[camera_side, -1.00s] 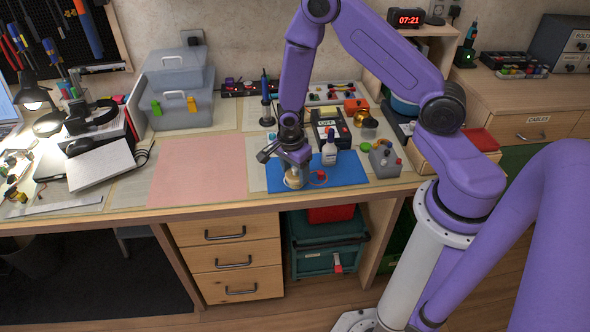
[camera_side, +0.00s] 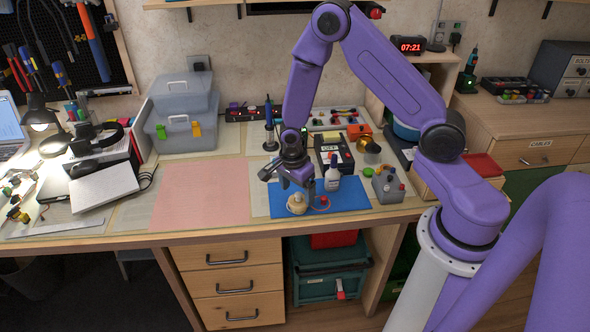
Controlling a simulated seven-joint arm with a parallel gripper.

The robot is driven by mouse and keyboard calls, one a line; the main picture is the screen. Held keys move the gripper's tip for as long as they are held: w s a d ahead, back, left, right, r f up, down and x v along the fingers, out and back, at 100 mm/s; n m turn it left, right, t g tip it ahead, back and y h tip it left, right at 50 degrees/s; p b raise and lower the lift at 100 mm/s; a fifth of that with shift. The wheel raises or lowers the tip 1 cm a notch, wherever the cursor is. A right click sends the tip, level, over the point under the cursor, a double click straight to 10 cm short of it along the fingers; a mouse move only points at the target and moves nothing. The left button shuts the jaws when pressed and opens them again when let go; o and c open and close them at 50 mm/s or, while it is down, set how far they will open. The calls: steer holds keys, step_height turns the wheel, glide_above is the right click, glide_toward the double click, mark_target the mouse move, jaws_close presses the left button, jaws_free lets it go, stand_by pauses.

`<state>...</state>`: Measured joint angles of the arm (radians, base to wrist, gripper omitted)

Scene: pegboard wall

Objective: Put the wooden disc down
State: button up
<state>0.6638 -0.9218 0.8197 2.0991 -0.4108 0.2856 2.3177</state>
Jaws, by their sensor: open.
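The wooden disc (camera_side: 297,204) is a small, pale, round piece. It rests on the left part of the blue mat (camera_side: 350,197) on the workbench. My gripper (camera_side: 294,188) is open and empty just above the disc, pointing down. Its fingers are small in this view, so the exact gap to the disc is hard to tell.
A white bottle (camera_side: 332,181) and a red ring-shaped item (camera_side: 320,203) are close to the right of my gripper. A grey box with knobs (camera_side: 388,187) stands at the mat's right edge. The pink mat (camera_side: 202,194) to the left is clear.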

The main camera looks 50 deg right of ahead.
mark_target(294, 203)
steer(key=s+a+r+n, duration=0.2)
steer(key=a+r+n, duration=0.15)
steer(key=r, duration=0.35)
steer(key=s+a+r+n, duration=0.2)
steer(key=s+r+n, duration=0.1)
steer(key=r+n, duration=0.3)
steer(key=s+a+r+n+y, duration=0.1)
steer(key=s+r+n, duration=0.3)
steer(key=s+n, duration=0.5)
steer(key=s+a+r+n, duration=0.1)
steer(key=s+r+n, duration=0.4)
steer(key=s+n, duration=0.5)
steer(key=shift+s+a+r+n+y, duration=0.15)
steer(key=shift+s+r+n+y, duration=0.2)
steer(key=shift+n, duration=1.2)
steer(key=shift+w, duration=0.1)
